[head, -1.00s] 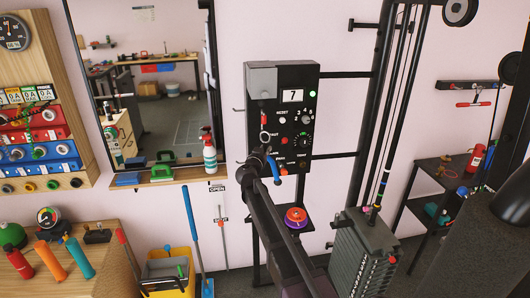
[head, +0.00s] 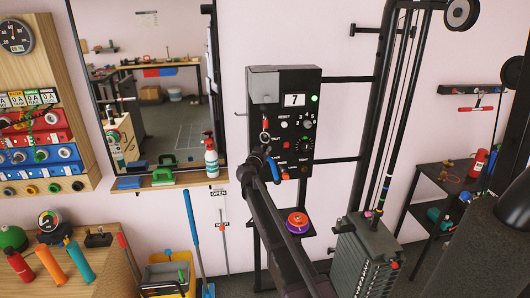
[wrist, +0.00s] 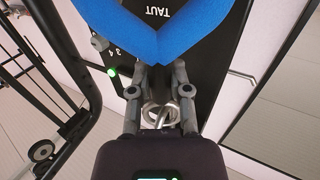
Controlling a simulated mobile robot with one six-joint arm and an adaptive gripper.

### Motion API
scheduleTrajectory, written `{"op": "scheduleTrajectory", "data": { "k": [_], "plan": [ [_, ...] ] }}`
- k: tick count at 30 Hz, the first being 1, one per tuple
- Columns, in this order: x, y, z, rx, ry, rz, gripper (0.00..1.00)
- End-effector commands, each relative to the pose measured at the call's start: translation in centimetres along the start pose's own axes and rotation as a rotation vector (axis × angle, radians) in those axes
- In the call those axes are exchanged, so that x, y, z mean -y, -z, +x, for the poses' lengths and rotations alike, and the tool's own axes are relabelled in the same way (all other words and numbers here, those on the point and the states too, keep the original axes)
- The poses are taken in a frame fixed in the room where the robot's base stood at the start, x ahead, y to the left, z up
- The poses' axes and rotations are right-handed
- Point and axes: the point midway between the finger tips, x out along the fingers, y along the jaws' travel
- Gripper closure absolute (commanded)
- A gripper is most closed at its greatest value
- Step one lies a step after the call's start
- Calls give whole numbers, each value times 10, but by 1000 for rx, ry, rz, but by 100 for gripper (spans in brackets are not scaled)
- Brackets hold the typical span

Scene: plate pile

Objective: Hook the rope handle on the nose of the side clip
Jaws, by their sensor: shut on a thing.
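My gripper (head: 266,160) is in front of the black panel (head: 312,150) on the wall. In the wrist view the two grey fingers (wrist: 160,80) are closed at the bend of a thick blue V-shaped handle (wrist: 118,40), which I take as the rope handle. The handle also shows as a blue bit beside the gripper in the head view (head: 274,170). A metal ring (wrist: 150,113) shows between the fingers in the wrist view.
A mirror (head: 160,75) hangs left of the panel. A weight stack (head: 368,262) with cables and black posts stands to the right. A red and purple round thing (head: 298,222) sits on a small shelf below. A yellow bucket (head: 166,275) stands at lower left.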

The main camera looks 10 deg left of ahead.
Motion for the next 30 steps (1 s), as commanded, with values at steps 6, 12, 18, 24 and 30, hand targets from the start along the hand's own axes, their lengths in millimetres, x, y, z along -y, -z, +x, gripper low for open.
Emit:
{"op": "scheduleTrajectory", "data": {
  "k": [6,12,18,24,30],
  "plan": [
    [4,-6,7,0,0,-1,100],
    [7,-10,11,0,0,-1,100],
    [7,-12,13,0,0,-1,100],
    [7,-12,13,0,0,-1,100],
    [7,-12,13,0,0,-1,100]
  ]
}}
